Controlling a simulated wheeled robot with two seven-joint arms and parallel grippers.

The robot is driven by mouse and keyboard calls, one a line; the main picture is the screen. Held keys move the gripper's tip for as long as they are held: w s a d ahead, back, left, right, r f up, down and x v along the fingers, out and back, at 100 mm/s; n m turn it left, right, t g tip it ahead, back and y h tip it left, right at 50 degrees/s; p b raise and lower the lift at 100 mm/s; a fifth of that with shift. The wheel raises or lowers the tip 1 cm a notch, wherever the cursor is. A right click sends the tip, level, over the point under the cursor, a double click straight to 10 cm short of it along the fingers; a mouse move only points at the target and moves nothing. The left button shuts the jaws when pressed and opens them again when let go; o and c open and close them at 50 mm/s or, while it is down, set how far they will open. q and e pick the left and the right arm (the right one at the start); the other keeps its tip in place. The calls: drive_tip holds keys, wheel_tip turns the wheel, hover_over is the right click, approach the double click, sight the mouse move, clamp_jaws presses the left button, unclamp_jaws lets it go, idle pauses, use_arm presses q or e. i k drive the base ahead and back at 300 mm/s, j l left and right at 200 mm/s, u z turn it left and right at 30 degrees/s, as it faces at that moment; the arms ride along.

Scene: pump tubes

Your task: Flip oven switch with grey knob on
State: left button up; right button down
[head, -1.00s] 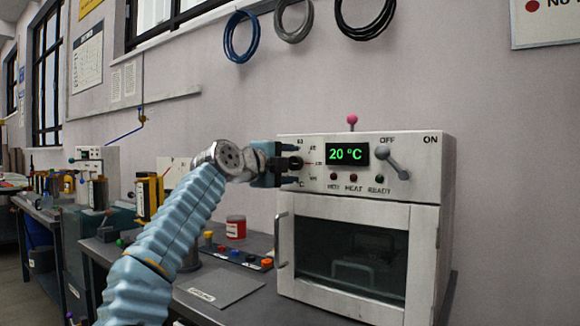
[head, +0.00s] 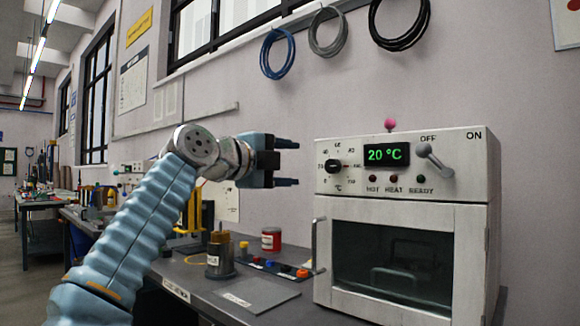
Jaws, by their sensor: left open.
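The white oven (head: 408,262) stands at the right of the bench in the head view. Its switch with the grey knob (head: 424,151) is at the upper right of the panel, under the OFF label, its lever slanting down to the right. The ON label is further right. The display (head: 386,154) reads 20 °C. A black dial (head: 334,166) sits at the panel's left. My left gripper (head: 287,163) is open and empty, left of the dial and apart from the oven, its fingers pointing right. My right gripper is out of view.
A pink ball on a stem (head: 390,125) tops the oven. A red can (head: 271,239), a metal cylinder (head: 220,255) and a strip of coloured buttons (head: 272,266) are on the bench, left of the oven. Cable coils hang on the wall above.

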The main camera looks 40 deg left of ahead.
sight(423, 150)
drive_tip(key=k+j, duration=0.1)
drive_tip(key=k, duration=0.9)
